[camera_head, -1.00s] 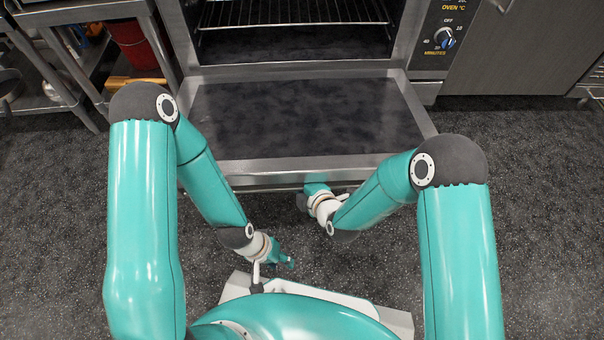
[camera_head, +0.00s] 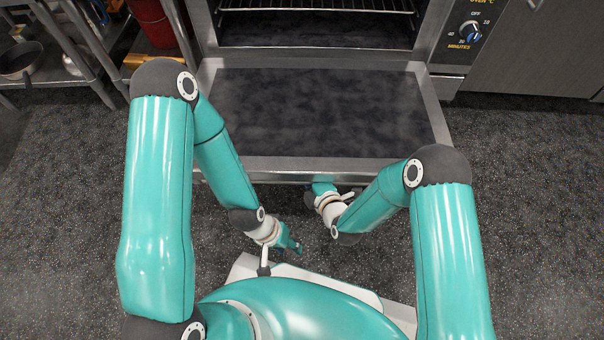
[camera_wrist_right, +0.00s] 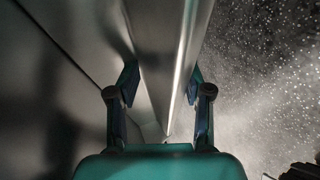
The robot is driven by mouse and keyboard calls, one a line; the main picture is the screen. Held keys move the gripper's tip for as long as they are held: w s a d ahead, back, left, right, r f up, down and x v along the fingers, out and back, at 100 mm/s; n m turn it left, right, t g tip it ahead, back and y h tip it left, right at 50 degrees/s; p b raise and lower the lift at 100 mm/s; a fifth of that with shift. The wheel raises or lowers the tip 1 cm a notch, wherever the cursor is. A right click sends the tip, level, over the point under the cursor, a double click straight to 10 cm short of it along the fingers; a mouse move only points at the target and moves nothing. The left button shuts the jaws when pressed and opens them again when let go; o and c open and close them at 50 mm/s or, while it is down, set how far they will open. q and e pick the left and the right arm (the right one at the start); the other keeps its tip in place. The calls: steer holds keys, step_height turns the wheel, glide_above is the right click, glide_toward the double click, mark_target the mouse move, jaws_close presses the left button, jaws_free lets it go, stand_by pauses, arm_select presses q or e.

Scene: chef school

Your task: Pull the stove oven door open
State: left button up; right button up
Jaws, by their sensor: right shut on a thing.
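The oven door (camera_head: 320,110) is folded down and lies open, about flat, in front of the oven (camera_head: 318,30), with its dark inner panel facing up. My right gripper (camera_head: 314,196) is at the door's front edge, partly hidden under it. In the right wrist view, a long metal bar, seemingly the door handle (camera_wrist_right: 165,60), runs between the two fingers of my right gripper (camera_wrist_right: 165,100), which is shut on it. My left gripper (camera_head: 295,247) hangs over my base, apart from the door; its fingers are too small to read.
A steel shelf rack with a pan (camera_head: 20,60) and a red bucket (camera_head: 152,22) stands at the left. The oven's control panel (camera_head: 470,30) is at the upper right, beside grey cabinets (camera_head: 545,50). The speckled floor (camera_head: 530,200) is clear on both sides.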

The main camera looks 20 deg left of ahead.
steer(key=shift+w+r, duration=0.15)
steer(key=shift+r, duration=0.05)
steer(key=shift+s+d+r, duration=0.25)
steer(key=shift+s+d, duration=0.05)
steer(key=shift+d, duration=0.2)
steer(key=v, duration=1)
steer(key=shift+s+d, duration=0.15)
steer(key=shift+s, duration=0.35)
steer(key=shift+f, duration=0.15)
